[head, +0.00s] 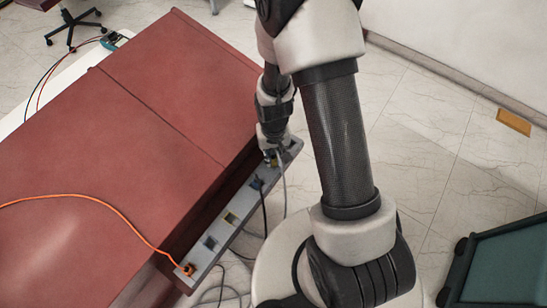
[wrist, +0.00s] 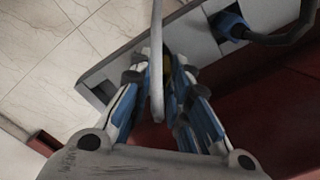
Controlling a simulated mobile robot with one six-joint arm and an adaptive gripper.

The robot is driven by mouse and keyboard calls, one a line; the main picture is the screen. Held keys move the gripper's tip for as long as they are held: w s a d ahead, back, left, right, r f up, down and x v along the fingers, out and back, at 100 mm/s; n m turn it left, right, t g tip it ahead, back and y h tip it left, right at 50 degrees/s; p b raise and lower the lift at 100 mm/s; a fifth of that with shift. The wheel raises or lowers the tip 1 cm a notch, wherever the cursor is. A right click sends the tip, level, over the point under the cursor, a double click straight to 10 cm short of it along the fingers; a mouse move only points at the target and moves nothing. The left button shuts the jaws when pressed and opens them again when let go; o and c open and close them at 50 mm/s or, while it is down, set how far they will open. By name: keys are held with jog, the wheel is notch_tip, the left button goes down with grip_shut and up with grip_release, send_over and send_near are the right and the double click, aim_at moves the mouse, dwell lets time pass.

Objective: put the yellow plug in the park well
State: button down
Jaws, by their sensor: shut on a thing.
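My gripper (head: 271,158) is at the far end of a grey panel (head: 243,201) that runs along the edge of the red cabinet. In the wrist view my gripper (wrist: 161,72) is shut on the yellow plug (wrist: 167,65), of which only a small patch shows between the fingers. A pale grey cable (wrist: 156,50) runs from there across the view. The fingertips are at the panel face; I cannot tell whether the plug is inside an opening. Openings show in the panel, one with a yellowish marking (head: 231,217); which is the park well is not clear.
A blue plug (wrist: 230,24) with a black cable sits in the panel beside my gripper. An orange plug (head: 187,269) with an orange cable is at the panel's near end. A dark opening (wrist: 103,92) lies left of the fingers. Cables hang below the panel.

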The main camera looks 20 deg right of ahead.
jog(key=shift+f, duration=0.55)
jog(key=shift+f, duration=0.15)
jog(key=c, duration=1.5)
grip_release()
